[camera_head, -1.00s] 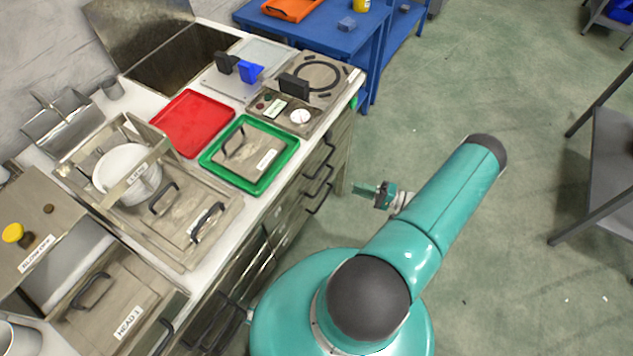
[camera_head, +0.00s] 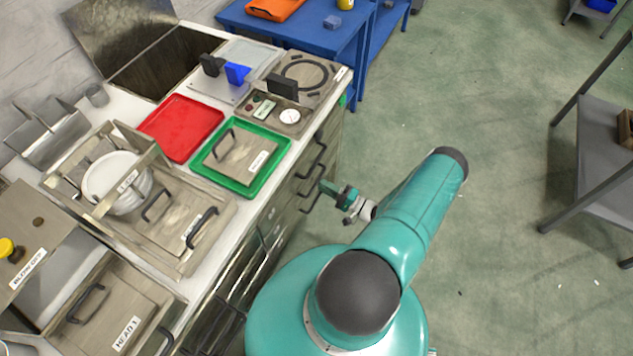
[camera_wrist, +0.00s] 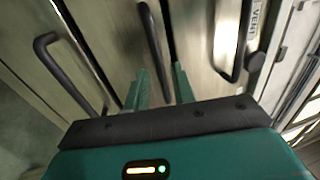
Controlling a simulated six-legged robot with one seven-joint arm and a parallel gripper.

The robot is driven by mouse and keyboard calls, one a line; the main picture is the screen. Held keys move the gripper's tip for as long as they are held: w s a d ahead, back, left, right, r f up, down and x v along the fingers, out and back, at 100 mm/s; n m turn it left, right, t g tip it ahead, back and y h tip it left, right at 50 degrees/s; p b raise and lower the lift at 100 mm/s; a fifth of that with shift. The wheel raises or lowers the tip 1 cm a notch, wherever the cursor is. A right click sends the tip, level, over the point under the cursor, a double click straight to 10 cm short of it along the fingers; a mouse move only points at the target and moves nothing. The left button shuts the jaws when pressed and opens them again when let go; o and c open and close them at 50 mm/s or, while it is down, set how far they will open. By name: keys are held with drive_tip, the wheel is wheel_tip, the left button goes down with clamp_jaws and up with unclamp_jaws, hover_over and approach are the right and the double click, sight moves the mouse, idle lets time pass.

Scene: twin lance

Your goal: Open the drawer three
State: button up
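The bank of drawers stands below the counter's right end, with a top handle (camera_head: 321,140), a middle handle (camera_head: 312,171) and a lower handle (camera_head: 309,200) in the head view. No drawer number is readable, and the fronts look closed. My gripper (camera_head: 328,188) is close in front of the handles. In the wrist view my gripper (camera_wrist: 160,82) is open. Its two green fingers point at the fronts, on either side of the central dark handle (camera_wrist: 152,45), with small gaps visible. Another handle (camera_wrist: 62,72) is to the left and one (camera_wrist: 238,45) to the right.
The counter above holds a red tray (camera_head: 180,127), a green tray (camera_head: 205,165) and panels with handles. A blue table (camera_head: 300,35) stands behind. A grey shelf (camera_head: 590,180) stands at the far right. The green floor between is clear.

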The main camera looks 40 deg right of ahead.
sight(317, 182)
drive_tip(key=shift+x, duration=1.9)
drive_tip(key=shift+c, duration=0.3)
clamp_jaws()
drive_tip(key=shift+s, duration=0.1)
